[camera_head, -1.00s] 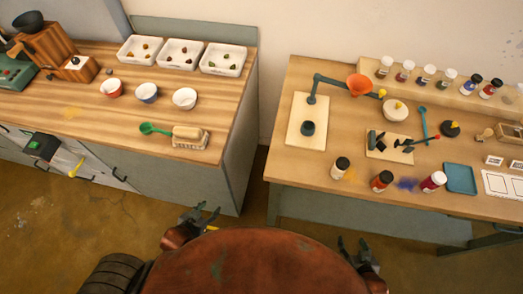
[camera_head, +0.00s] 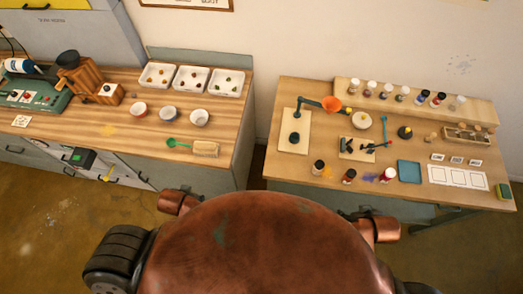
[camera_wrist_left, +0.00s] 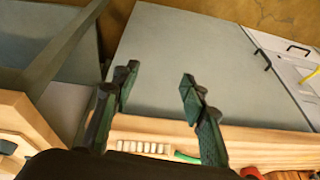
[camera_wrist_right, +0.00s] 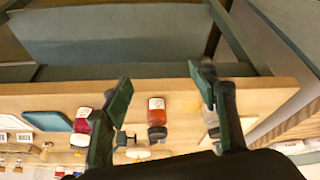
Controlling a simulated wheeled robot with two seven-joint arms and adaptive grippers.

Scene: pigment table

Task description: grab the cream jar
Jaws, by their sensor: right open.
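A small jar with a black lid and pale cream body (camera_head: 318,168) stands upright at the front left of the right table in the head view. A pale jar, seemingly the same one, shows in the right wrist view (camera_wrist_right: 211,119), partly hidden behind a finger. An orange-red jar (camera_head: 349,177) and a magenta jar (camera_head: 387,175) stand to its right. My left gripper (camera_wrist_left: 157,88) is open and empty near the left counter.
The left counter (camera_head: 110,130) holds bowls and white trays. A gap separates the two.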

